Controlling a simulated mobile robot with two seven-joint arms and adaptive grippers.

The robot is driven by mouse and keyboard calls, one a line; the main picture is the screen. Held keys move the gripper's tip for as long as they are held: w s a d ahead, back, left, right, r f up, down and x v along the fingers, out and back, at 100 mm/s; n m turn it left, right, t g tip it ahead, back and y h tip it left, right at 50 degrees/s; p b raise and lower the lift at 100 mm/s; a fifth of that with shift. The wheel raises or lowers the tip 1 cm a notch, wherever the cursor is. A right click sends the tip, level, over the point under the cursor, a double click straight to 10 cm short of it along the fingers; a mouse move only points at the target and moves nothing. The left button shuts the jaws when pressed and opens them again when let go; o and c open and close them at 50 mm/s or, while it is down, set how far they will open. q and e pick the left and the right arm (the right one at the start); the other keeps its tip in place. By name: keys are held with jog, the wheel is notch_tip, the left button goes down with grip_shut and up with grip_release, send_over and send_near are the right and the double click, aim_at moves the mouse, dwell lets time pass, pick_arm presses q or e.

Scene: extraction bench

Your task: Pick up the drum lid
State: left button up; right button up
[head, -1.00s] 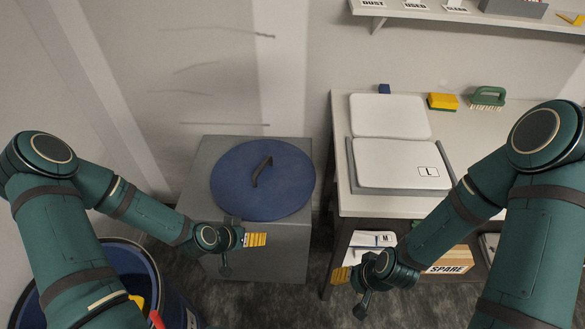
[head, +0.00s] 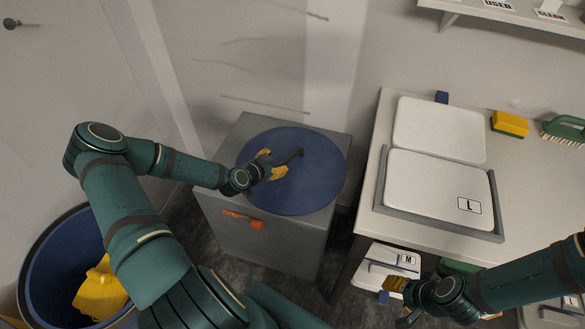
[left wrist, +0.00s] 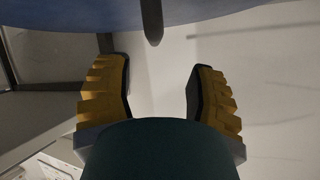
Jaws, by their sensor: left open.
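The drum lid (head: 312,185) is a round blue disc with a dark arched handle (head: 290,158). It lies flat on top of a grey cabinet in the head view. My left gripper (head: 271,167) is over the left part of the lid, close to the handle, with yellow-padded fingers spread. In the left wrist view the fingers (left wrist: 160,90) are apart with nothing between them; the lid (left wrist: 70,18) and the handle's end (left wrist: 152,25) show at the top edge. My right gripper (head: 398,291) is low in front of the bench, far from the lid; its jaw opening is unclear.
The grey cabinet (head: 270,245) bears the lid. An open blue drum (head: 38,250) with yellow contents (head: 100,288) stands at lower left. The bench (head: 385,130) at right holds white lidded trays (head: 440,185), a yellow sponge (head: 509,124) and a green brush (head: 566,130). A shelf (head: 520,12) hangs above.

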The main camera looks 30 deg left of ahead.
aim_at(288, 158)
pick_arm(q)
jog(key=x, duration=0.4)
jog(key=b+x, duration=0.1)
jog(key=x, duration=0.1)
jog(key=d+x, duration=0.1)
jog(key=shift+w+f+b, duration=0.25)
jog(key=shift+f+b, duration=0.15)
jog(key=shift+w+f, duration=0.1)
jog(key=shift+w, duration=0.2)
grip_shut()
